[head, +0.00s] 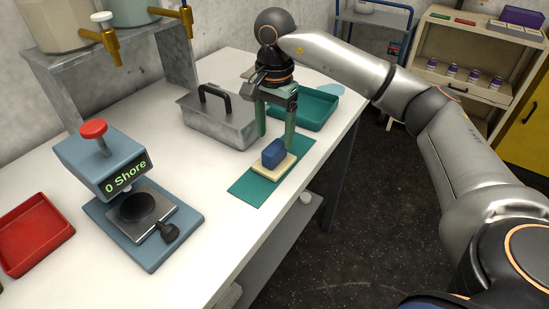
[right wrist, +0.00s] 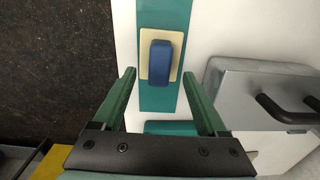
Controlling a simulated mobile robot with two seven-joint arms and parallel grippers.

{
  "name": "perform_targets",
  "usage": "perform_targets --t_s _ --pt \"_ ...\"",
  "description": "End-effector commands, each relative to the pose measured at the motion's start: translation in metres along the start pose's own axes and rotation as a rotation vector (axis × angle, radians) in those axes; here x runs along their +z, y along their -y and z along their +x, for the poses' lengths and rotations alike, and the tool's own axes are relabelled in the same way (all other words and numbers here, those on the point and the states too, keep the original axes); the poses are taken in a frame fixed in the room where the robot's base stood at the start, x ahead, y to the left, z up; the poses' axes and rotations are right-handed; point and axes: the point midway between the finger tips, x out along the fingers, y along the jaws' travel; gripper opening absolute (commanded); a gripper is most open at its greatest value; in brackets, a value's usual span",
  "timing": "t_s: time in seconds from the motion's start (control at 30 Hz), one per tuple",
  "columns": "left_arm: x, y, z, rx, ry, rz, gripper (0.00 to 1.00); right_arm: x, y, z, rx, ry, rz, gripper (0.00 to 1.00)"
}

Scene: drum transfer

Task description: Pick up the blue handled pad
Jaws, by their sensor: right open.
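The blue handled pad has a blue block handle (head: 273,153) on a cream base (head: 277,165). It lies on a flat green mat (head: 252,186) on the white table. It also shows ahead of the fingers in the right wrist view (right wrist: 160,64). My right gripper (head: 276,140) is open, its green fingers pointing down above and just behind the pad. In the right wrist view, nothing is between the fingers (right wrist: 162,88) and the pad lies beyond their tips. My left gripper is in neither view.
A metal box with a black handle (head: 218,128) stands left of the right gripper. A green tray (head: 318,112) is behind it. A blue hardness tester (head: 130,205) and a red tray (head: 35,235) stand to the left. The table edge lies close right of the mat.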

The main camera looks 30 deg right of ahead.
Motion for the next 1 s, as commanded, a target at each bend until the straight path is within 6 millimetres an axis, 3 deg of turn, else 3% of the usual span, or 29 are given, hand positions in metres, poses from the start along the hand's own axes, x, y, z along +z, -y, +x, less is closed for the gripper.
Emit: perform_targets --t_s 0.3,0.6,1.0 --pt "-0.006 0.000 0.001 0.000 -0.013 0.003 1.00 0.001 -0.001 0.044 0.004 0.002 0.000 0.75" --pt "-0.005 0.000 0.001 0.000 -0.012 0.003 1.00 0.001 -0.001 0.050 0.000 0.001 0.000 0.75" --pt "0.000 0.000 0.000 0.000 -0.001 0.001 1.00 0.001 -0.001 0.050 0.001 0.001 0.001 0.31"
